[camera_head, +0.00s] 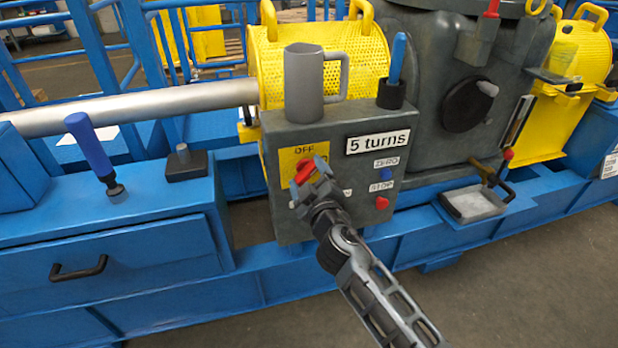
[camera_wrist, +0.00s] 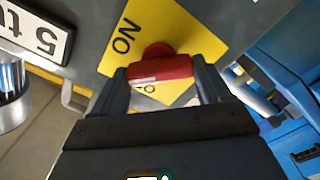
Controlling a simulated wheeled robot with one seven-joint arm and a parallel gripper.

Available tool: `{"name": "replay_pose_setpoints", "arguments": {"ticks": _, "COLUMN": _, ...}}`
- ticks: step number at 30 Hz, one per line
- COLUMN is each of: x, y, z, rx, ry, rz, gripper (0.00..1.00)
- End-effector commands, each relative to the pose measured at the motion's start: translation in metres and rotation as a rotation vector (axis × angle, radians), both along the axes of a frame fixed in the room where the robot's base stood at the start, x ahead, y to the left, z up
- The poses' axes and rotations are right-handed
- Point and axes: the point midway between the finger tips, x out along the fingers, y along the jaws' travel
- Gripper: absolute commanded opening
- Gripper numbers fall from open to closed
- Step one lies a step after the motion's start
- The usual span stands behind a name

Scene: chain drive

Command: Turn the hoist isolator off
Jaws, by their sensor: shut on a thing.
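The hoist isolator is a red rotary handle (camera_head: 304,172) on a yellow plate (camera_head: 289,156) at the upper left of the grey control box. The plate reads OFF at its top in the head view. My gripper (camera_head: 309,184) reaches it from the front and hides its lower part. In the wrist view, the red handle (camera_wrist: 162,69) sits between both fingers of my gripper (camera_wrist: 163,80), which are shut on it. The word ON shows on the yellow plate (camera_wrist: 196,45); another word is partly hidden by the handle. Which marking the handle points to I cannot tell.
The grey box (camera_head: 340,222) also carries a "5 turns" label (camera_head: 378,142), a blue button (camera_head: 386,173) and a red button (camera_head: 381,203). A grey mug (camera_head: 304,85) and a blue-handled tool (camera_head: 397,60) stand on top. A blue-handled lever (camera_head: 90,146) stands at left.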

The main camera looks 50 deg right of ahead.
Motion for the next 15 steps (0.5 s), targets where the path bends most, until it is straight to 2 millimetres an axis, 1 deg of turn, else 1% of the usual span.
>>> {"name": "replay_pose_setpoints", "arguments": {"ticks": 1, "x": 0.002, "y": 0.0002, "z": 0.0023, "rx": -0.038, "ry": 0.019, "rz": 0.002, "gripper": 0.46}}
{"name": "replay_pose_setpoints", "arguments": {"ticks": 15, "x": 0.0031, "y": 0.0012, "z": 0.0014, "rx": -0.399, "ry": 0.263, "rz": 0.002, "gripper": 0.46}}
